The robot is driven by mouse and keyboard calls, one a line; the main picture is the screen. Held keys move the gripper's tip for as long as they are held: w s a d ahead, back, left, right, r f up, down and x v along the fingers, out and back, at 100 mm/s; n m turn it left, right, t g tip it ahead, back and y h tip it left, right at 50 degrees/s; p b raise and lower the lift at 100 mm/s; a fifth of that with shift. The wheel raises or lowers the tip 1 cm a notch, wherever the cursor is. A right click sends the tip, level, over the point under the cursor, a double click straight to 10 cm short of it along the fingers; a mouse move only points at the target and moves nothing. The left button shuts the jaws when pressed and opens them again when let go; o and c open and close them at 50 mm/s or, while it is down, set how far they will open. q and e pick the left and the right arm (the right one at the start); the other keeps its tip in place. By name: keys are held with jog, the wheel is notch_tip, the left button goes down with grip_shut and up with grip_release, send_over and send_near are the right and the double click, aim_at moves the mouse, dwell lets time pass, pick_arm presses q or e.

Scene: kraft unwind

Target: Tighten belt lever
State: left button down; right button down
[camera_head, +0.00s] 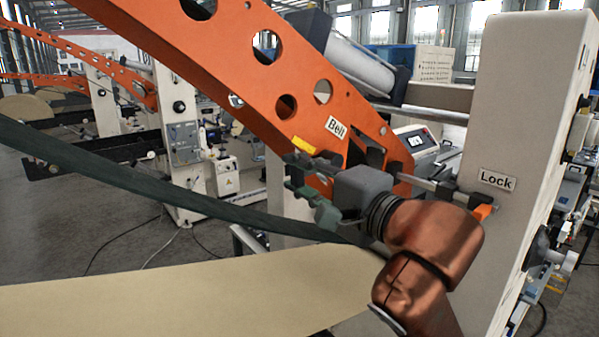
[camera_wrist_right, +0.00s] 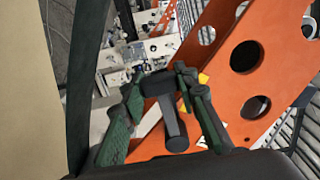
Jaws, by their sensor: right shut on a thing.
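The orange arm (camera_head: 240,75) carries a "Belt" label (camera_head: 338,127) and a small yellow tag (camera_head: 303,145). My right gripper (camera_head: 303,181) is at the lower end of this arm, just below the label and the tag. In the right wrist view, the dark grey belt lever (camera_wrist_right: 174,128) lies between the two fingers of my right gripper (camera_wrist_right: 160,86), which is shut on it. In the head view the gripper mostly hides the lever. My left gripper is not in view.
A dark belt (camera_head: 180,196) runs diagonally on the left, above a broad kraft paper web (camera_head: 180,292). A cream column (camera_head: 520,120) with a "Lock" label (camera_head: 496,180) and an orange-tipped lever (camera_head: 482,211) stands close on the right.

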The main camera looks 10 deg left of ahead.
jog(key=shift+r, duration=0.1)
dwell(0.3)
jog(key=c, duration=1.5)
grip_release()
jog(key=shift+w, duration=0.1)
jog(key=v, duration=1.2)
